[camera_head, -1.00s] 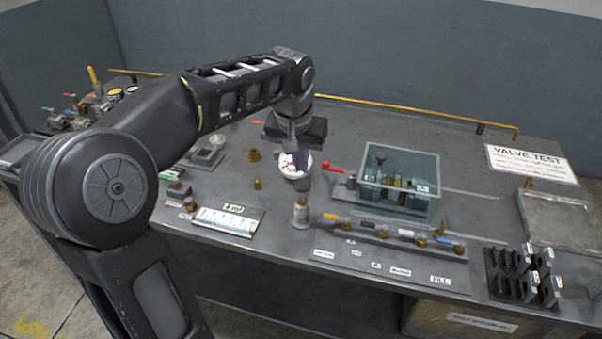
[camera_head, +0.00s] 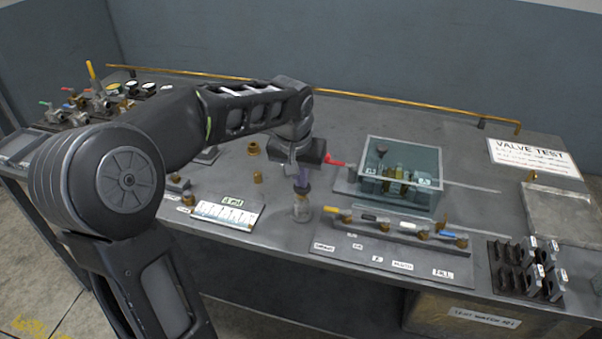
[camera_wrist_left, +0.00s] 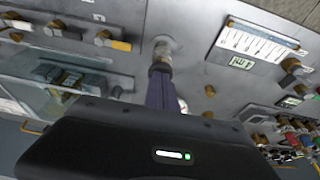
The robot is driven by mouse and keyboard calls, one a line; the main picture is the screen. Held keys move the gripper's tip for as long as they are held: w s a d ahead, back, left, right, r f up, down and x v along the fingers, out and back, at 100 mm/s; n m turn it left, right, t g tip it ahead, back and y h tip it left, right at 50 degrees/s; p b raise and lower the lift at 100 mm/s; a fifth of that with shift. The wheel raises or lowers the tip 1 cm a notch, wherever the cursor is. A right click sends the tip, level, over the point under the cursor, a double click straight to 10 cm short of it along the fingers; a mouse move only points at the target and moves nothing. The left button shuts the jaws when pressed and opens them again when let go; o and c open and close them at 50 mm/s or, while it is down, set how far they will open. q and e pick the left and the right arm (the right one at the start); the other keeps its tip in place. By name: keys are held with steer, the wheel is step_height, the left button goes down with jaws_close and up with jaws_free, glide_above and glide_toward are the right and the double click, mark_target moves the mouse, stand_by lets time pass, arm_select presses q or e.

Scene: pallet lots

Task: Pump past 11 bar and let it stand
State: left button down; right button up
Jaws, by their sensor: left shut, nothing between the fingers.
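My left gripper (camera_head: 302,186) is shut and empty. Its purple fingers point down just above a short metal post (camera_head: 301,209) near the bench's front edge. In the left wrist view the fingers (camera_wrist_left: 163,72) reach to the same post (camera_wrist_left: 163,49); I cannot tell whether they touch it. A red handle (camera_head: 331,161) shows just right of the gripper, its other end hidden. The round dial behind the post is covered by the gripper. Small dials (camera_head: 131,86) stand among valves at the far left, too small to read. My right gripper is not in view.
A clear box (camera_head: 402,172) with brass parts stands right of the post. A row of coloured-handled valves (camera_head: 400,228) is in front of it. Dark holders (camera_head: 524,268) stand at the right. A white chart (camera_head: 226,215) lies left. A brass rail (camera_head: 400,101) runs behind.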

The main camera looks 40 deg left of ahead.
arm_select(q)
steer(key=shift+s+f, duration=0.15)
steer(key=shift+f, duration=0.2)
steer(key=shift+r+p, duration=0.3)
steer(key=shift+p, duration=0.1)
step_height(320, 180, up, 4)
steer(key=p, duration=0.3)
steer(key=b+v, duration=0.1)
steer(key=v, duration=0.9)
